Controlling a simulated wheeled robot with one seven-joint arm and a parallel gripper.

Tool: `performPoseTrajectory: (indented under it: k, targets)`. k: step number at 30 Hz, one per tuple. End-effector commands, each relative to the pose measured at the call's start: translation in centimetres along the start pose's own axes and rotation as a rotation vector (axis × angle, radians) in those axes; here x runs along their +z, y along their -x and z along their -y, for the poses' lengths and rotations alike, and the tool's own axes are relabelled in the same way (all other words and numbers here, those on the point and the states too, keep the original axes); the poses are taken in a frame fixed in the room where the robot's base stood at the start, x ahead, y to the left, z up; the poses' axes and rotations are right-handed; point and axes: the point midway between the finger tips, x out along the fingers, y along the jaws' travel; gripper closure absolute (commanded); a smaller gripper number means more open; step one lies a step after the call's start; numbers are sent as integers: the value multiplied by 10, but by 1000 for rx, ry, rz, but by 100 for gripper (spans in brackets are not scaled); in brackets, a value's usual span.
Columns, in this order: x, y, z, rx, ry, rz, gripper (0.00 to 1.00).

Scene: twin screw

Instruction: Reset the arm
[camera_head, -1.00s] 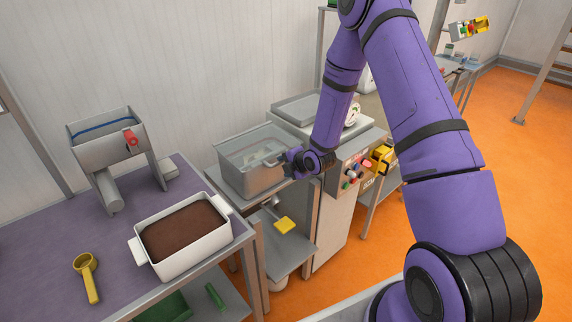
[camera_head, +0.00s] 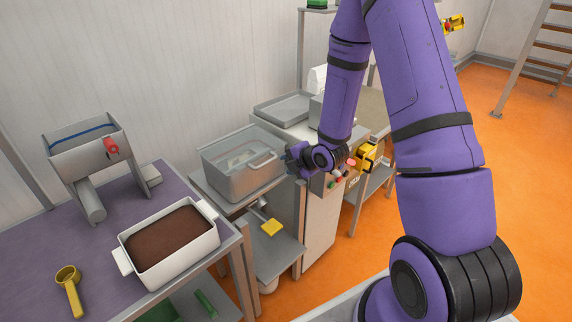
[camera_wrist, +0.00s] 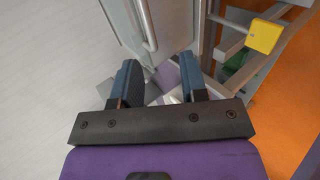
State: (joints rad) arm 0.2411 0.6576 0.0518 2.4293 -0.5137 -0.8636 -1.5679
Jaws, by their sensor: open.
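My gripper (camera_head: 293,160) is at the end of the purple arm, just right of the clear lidded bin (camera_head: 243,178) in the head view. In the wrist view my gripper (camera_wrist: 160,82) shows two blue fingers spread apart with nothing held between them. The bin's handle and wall (camera_wrist: 160,25) lie just beyond the fingertips in the wrist view. I cannot tell whether a finger touches the bin.
A control panel with buttons (camera_head: 340,175) is behind my wrist. Orange floor (camera_head: 520,150) is open at right.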

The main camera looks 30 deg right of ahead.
Motion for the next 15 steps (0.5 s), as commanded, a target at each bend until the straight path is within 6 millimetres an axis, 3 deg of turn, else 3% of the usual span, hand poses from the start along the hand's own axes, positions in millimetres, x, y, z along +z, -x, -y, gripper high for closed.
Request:
performPoseTrajectory:
  k: [15]
  targets:
    - [0,2,-4,0,-5,4,60]
